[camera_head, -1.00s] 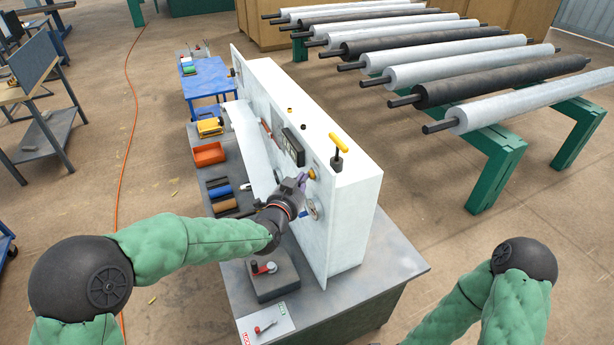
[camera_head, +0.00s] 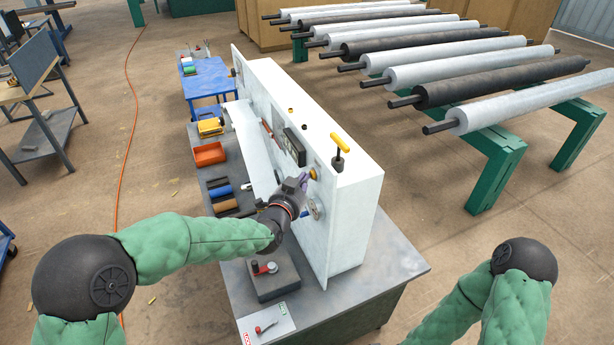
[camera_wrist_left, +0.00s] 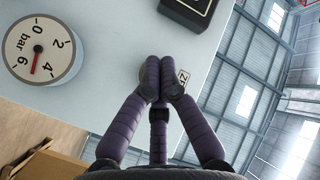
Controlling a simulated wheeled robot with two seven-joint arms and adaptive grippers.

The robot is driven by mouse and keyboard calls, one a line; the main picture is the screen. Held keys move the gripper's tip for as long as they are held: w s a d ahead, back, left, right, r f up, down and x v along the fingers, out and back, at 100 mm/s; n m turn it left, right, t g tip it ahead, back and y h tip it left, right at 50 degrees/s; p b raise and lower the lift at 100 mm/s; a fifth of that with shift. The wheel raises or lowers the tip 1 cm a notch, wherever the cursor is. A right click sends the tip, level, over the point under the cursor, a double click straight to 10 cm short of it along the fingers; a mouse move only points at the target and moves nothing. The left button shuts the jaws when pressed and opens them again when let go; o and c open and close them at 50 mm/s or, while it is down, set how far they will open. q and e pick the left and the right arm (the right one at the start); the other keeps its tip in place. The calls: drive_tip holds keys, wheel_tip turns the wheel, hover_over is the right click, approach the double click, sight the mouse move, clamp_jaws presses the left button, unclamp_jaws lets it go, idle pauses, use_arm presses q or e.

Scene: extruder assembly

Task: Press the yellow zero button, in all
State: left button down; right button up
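The yellow zero button (camera_head: 313,174) sits on the upright face of the white panel (camera_head: 352,208). My left gripper (camera_head: 302,181) is at the panel, with its purple fingertips right beside the button; I cannot tell whether they touch it. In the left wrist view the fingers of my left gripper (camera_wrist_left: 161,80) are shut together with nothing visible between them. My right gripper is out of view; only part of my right arm shows at the lower right.
A round bar gauge (camera_wrist_left: 40,50) is on the panel near the gripper. A yellow T-handle (camera_head: 339,143) stands on the panel's top. A dark box with a red knob (camera_head: 262,267) sits on the grey bench (camera_head: 392,262). Rollers on green stands lie behind.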

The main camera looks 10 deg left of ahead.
use_arm(q)
drive_tip(key=shift+d+r, duration=0.1)
drive_tip(key=shift+r, duration=0.1)
drive_tip(key=shift+s+a+f+b, duration=0.15)
drive_tip(key=shift+s+a+b, duration=0.25)
drive_tip(key=shift+a+b, duration=0.15)
drive_tip(key=shift+a, duration=0.15)
drive_tip(key=s+a+b, duration=0.1)
drive_tip(key=a, duration=0.1)
drive_tip(key=s+a+b, duration=0.1)
drive_tip(key=a, duration=0.1)
drive_tip(key=shift+s+b, duration=0.4)
drive_tip(key=shift+f, duration=0.1)
idle(0.4)
